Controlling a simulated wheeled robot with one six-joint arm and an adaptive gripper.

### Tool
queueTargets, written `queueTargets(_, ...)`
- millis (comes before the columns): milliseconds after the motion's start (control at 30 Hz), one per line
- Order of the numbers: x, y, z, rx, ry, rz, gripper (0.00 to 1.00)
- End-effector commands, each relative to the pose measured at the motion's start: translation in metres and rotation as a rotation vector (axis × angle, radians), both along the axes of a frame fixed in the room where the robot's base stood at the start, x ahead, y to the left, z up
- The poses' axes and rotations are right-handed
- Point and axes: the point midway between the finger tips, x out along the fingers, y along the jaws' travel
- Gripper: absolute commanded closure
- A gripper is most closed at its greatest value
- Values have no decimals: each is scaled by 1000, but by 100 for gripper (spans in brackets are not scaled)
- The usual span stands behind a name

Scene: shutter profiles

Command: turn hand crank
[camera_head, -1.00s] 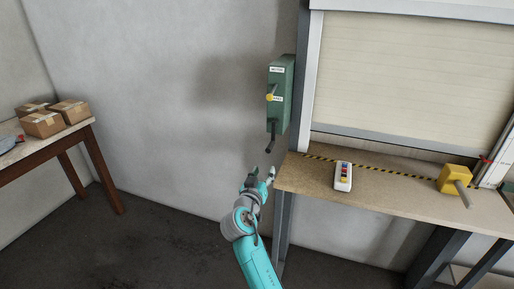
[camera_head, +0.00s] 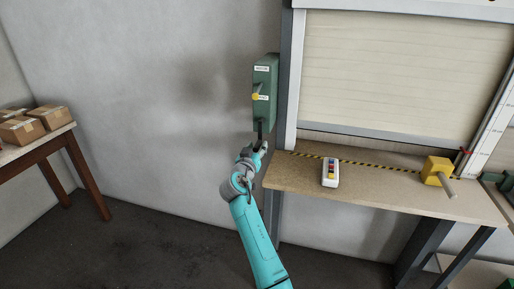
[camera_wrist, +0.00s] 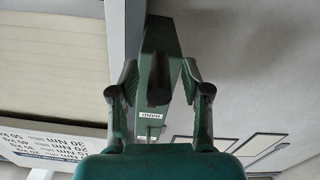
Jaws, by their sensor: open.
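The green gearbox (camera_head: 266,88) is fixed to the wall left of the shutter. It has a yellow-knobbed lever (camera_head: 256,97) on its front. The dark hand crank (camera_head: 260,129) hangs down from its underside. My gripper (camera_head: 261,146) is at the crank's lower end, fingers pointing up. In the wrist view my gripper (camera_wrist: 160,88) is open, one finger on each side of the green gearbox (camera_wrist: 160,42) as seen from below. A dark round end (camera_wrist: 157,97), seemingly the crank's, shows between the fingers, with no clear contact. A HAND label (camera_wrist: 151,116) shows beside it.
A workbench (camera_head: 290,176) stands right of my gripper, its left edge close to my arm. On it are a button pendant (camera_head: 330,172) and a yellow block with a handle (camera_head: 437,170). The shutter (camera_head: 390,75) is behind. Boxes (camera_head: 20,130) sit on a table at far left.

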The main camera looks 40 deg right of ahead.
Motion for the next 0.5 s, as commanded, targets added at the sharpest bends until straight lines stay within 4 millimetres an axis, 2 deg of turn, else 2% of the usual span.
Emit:
queueTargets(367, 3, -4, 0, 0, 0, 0, 52)
queueTargets(500, 3, -4, 0, 0, 0, 0, 88)
